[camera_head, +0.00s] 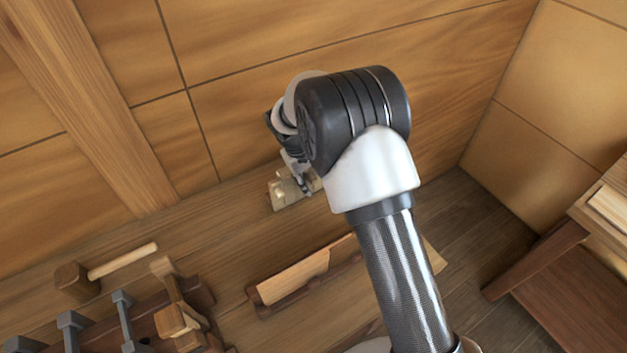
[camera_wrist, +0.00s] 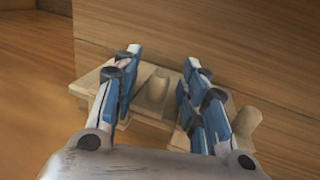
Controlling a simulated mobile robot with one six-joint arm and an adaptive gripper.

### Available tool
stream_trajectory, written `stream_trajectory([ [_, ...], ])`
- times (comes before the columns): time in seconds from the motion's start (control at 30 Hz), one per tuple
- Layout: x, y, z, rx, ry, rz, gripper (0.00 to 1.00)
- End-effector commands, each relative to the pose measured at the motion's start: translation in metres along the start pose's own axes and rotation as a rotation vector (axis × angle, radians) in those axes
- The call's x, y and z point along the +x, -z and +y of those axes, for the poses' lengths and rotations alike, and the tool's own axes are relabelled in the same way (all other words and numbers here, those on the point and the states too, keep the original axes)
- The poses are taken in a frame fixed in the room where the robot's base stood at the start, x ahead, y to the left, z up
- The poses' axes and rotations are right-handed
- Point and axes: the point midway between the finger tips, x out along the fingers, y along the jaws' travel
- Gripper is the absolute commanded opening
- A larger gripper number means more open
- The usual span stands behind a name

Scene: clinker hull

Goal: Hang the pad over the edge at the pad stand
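My gripper (camera_wrist: 160,75) is open, with its two blue-and-white fingers apart. It also shows in the camera_head view (camera_head: 300,178), small and partly hidden behind my arm. A pale wooden stand (camera_wrist: 88,84) lies below and between the fingers, against the plank wall. A short rounded peg (camera_wrist: 157,88) on it shows in the gap between the fingers, and a second rounded piece (camera_wrist: 246,122) shows to the right. The same pale piece appears in the camera_head view (camera_head: 284,194). I cannot tell whether it is the pad stand. I cannot make out a pad in either view.
A brown wooden tray (camera_head: 262,308) holding a flat board (camera_head: 293,277) lies on the bench. A rack with grey-headed tools (camera_head: 122,298) and a pale rod (camera_head: 122,261) are at lower left. A plank wall (camera_head: 250,120) rises behind; a reddish-brown table (camera_head: 580,300) stands at right.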

Motion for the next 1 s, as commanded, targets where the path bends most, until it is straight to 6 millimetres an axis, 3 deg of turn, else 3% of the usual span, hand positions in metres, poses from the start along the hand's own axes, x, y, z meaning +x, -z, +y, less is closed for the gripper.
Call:
stream_trajectory([
  [0.3,-0.067,0.001,0.000,0.000,-0.001,0.006,0.40],
  [0.5,-0.099,0.001,0.000,-0.001,-0.001,0.004,0.40],
  [0.7,-0.111,0.000,0.000,-0.001,0.000,0.002,0.40],
  [1.0,-0.111,0.000,0.000,0.000,0.000,0.002,0.40],
])
